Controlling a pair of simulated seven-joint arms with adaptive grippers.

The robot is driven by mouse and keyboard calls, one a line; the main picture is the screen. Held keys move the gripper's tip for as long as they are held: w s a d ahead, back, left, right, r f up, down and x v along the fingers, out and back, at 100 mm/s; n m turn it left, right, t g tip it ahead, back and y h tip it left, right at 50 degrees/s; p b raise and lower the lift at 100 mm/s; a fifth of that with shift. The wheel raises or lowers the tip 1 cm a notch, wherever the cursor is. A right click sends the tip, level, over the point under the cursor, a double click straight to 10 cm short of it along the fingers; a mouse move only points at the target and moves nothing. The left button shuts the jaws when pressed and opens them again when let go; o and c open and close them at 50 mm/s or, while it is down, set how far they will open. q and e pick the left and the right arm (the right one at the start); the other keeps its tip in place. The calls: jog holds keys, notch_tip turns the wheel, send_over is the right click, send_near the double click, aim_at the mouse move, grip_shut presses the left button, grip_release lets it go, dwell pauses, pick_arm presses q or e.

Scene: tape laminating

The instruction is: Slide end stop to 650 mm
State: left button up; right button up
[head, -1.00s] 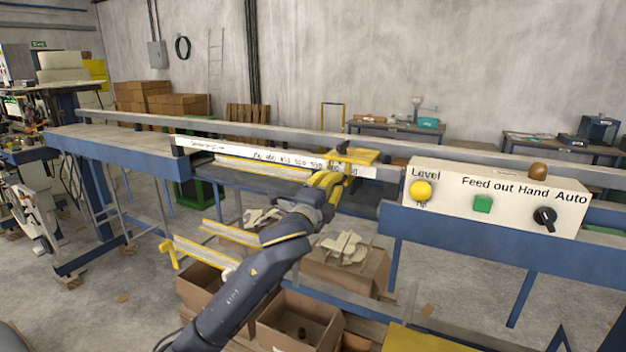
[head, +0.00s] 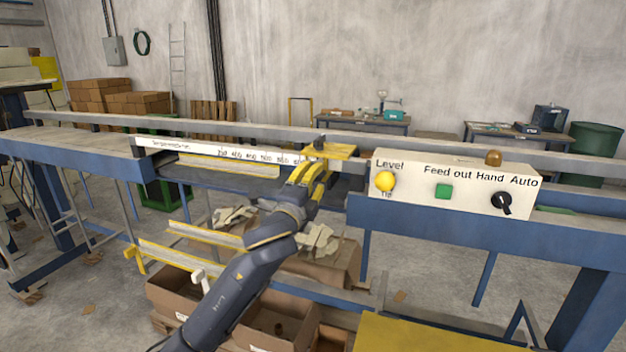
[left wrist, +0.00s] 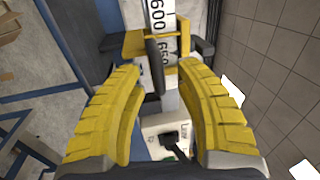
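The end stop (head: 335,151) is a yellow bracket on the rail, just left of the control box in the head view. The left wrist view shows its bracket (left wrist: 183,48) across the white ruler (left wrist: 163,17), with the 600 mark beyond it and the 650 mark in its opening. A dark upright handle (left wrist: 154,66) stands on it. My left gripper (head: 318,172) is at the near side of the stop. In the left wrist view its yellow fingers (left wrist: 162,72) are spread, with the handle between them and gaps on both sides. My right gripper is out of view.
The control box (head: 455,183) with a yellow button, green button and black knob stands right of the stop. A long grey rail (head: 240,128) runs behind the ruler. Open cardboard boxes (head: 185,295) stand below. A yellow panel (head: 430,333) is at the bottom right.

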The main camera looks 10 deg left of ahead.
pick_arm(q)
jog(key=v, duration=1.2)
dwell(0.3)
